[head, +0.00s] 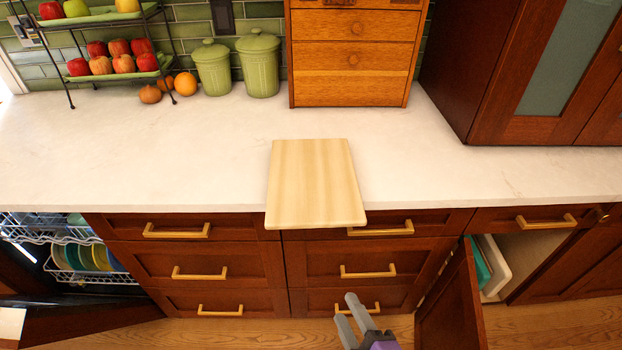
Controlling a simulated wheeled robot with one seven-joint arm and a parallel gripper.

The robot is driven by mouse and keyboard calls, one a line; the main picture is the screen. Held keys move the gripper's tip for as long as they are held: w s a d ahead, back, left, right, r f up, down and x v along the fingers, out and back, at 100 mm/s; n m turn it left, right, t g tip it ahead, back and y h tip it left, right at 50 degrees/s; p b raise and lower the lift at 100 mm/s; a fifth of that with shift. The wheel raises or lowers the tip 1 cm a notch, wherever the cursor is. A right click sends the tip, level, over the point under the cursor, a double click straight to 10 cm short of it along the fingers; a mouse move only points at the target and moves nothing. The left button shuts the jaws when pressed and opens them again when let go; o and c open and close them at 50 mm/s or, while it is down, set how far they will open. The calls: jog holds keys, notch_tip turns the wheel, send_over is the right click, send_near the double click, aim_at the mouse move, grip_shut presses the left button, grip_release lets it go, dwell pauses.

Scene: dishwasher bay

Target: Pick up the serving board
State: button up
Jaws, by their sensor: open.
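The serving board (313,183) is a pale wooden rectangle. It lies flat on the white countertop, and its near end sticks out past the counter's front edge over the drawers. My gripper (348,307) shows at the bottom of the head view, low in front of the drawers and below the board. Its two grey fingers are apart with nothing between them. It is clear of the board.
The countertop (160,150) is bare around the board. Green canisters (258,65), a wooden drawer chest (352,60) and a fruit rack (112,62) stand at the back. An open cabinet door (452,300) stands out at right; the dishwasher (75,255) is open at left.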

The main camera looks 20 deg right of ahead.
jog(key=w+r+n+t+h, duration=0.1)
jog(key=w+r+n+h, duration=0.1)
jog(key=w+r, duration=0.35)
jog(key=t+h+p, duration=0.1)
jog(key=h, duration=0.2)
send_near(317, 205)
jog(key=shift+w+d+f, duration=0.25)
jog(key=shift+w+d, duration=0.4)
jog(key=shift+w, duration=0.35)
jog(key=p+x, duration=0.1)
jog(key=x, duration=0.1)
jog(key=shift+w+d, duration=0.1)
jog(key=shift+w, duration=0.15)
jog(key=shift+f+p+x, duration=0.15)
jog(key=shift+p+x, duration=0.15)
jog(key=shift+x, duration=1)
jog(key=shift+f+p+x, duration=0.15)
jog(key=shift+p+x, duration=0.1)
jog(key=shift+x, duration=1.1)
grip_shut()
jog(key=shift+a+r, duration=0.15)
jog(key=shift+a, duration=0.1)
